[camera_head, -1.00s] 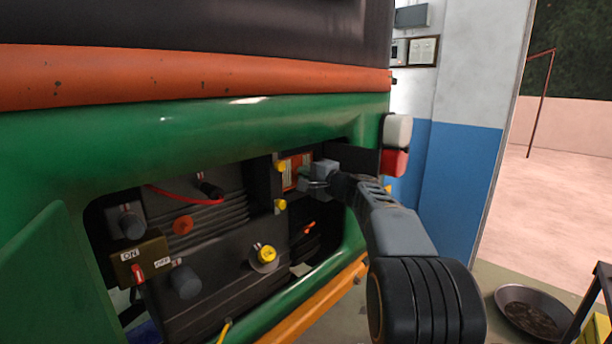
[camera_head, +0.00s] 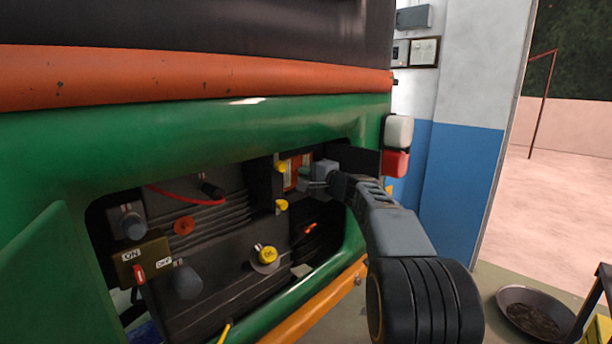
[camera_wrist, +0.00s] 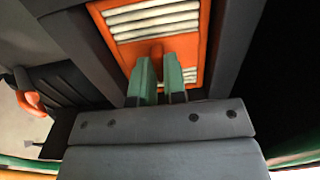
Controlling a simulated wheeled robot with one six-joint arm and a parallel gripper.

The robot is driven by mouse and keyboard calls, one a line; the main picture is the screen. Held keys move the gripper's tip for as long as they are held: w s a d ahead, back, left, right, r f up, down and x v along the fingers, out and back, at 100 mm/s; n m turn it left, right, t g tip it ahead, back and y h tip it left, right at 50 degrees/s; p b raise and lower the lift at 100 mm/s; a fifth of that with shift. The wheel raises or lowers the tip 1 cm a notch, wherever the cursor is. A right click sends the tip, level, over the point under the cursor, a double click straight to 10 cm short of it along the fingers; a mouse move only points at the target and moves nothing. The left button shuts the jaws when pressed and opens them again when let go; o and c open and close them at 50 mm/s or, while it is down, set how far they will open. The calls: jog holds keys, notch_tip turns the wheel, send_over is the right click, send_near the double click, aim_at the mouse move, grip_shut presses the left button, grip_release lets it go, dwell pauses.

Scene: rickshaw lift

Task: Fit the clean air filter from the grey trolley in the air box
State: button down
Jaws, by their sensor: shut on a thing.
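The clean air filter (camera_wrist: 192,42) has an orange frame with pale pleats. In the wrist view it sits between the dark walls of the air box (camera_wrist: 70,45). My gripper (camera_wrist: 160,78) has its green fingers shut on the filter's small orange tab. In the head view the filter (camera_head: 290,172) shows as an orange and pale patch in the dark air box (camera_head: 277,190), at the right end of the engine bay. My gripper (camera_head: 310,174) reaches it from the right. I cannot tell how deep the filter sits.
Two yellow clips (camera_head: 281,206) are on the box's left edge. The green body surrounds the bay opening. An ON/OFF switch box (camera_head: 145,260), a yellow cap (camera_head: 267,254) and a red cable (camera_head: 180,196) are to the left. A round pan (camera_head: 535,312) lies on the floor at right.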

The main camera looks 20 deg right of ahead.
jog(key=c, duration=1.1)
grip_release()
jog(key=shift+c, duration=0.7)
jog(key=b+v, duration=0.4)
jog(key=v, duration=0.4)
jog(key=shift+s, duration=0.1)
jog(key=b+v, duration=0.4)
jog(key=v, duration=0.7)
